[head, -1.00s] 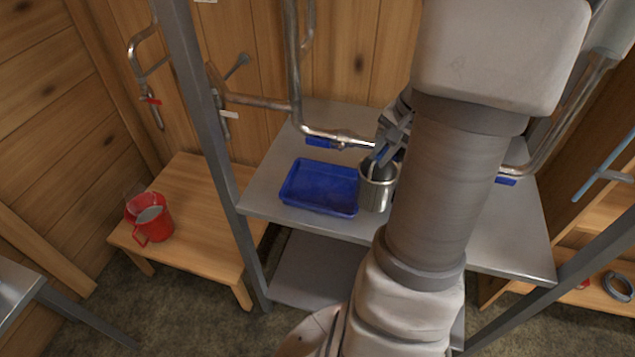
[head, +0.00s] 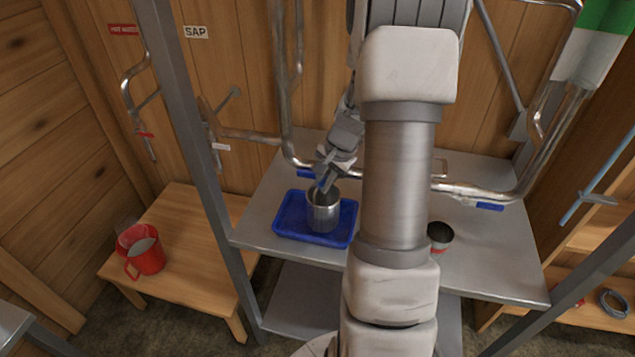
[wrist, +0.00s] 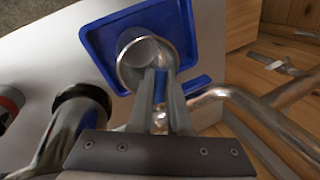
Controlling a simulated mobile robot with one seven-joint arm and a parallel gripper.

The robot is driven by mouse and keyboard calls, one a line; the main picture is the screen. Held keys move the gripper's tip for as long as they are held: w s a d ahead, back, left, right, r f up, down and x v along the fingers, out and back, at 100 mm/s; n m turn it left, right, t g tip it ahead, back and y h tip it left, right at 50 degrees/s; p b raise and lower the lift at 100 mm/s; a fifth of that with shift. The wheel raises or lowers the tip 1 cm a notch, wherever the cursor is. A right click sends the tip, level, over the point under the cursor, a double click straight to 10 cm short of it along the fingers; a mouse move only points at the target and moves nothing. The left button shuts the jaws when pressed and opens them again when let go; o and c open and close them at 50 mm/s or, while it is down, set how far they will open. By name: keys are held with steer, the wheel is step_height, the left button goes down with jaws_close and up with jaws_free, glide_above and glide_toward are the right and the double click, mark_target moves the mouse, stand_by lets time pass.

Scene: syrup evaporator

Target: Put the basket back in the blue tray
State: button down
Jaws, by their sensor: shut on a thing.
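The basket (head: 323,217) is a shiny metal cup with an open top. In the head view it stands upright over the middle of the blue tray (head: 283,226), inside its rim as seen from here. I cannot tell whether its bottom touches the tray floor. The exact grip point is partly hidden by the fingers.
A steel pipe (head: 470,190) runs low over the back of the metal table (head: 500,262). A dark-topped can (head: 440,236) stands on the right. A red jug (head: 146,257) stands on the wooden bench (head: 185,220) to the left. A grey post (head: 190,130) rises at the table's left corner.

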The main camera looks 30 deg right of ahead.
mark_target(329, 199)
steer(key=shift+w+a+f, duration=0.3)
steer(key=shift+w+f, duration=0.55)
steer(key=shift+w, duration=0.05)
steer(key=shift+f, duration=0.1)
steer(key=c, duration=0.9)
jaws_free()
steer(key=shift+o, duration=0.2)
steer(key=shift+r, duration=0.35)
steer(key=v, duration=1.1)
steer(key=shift+s+r, duration=0.2)
steer(key=shift+r, duration=0.05)
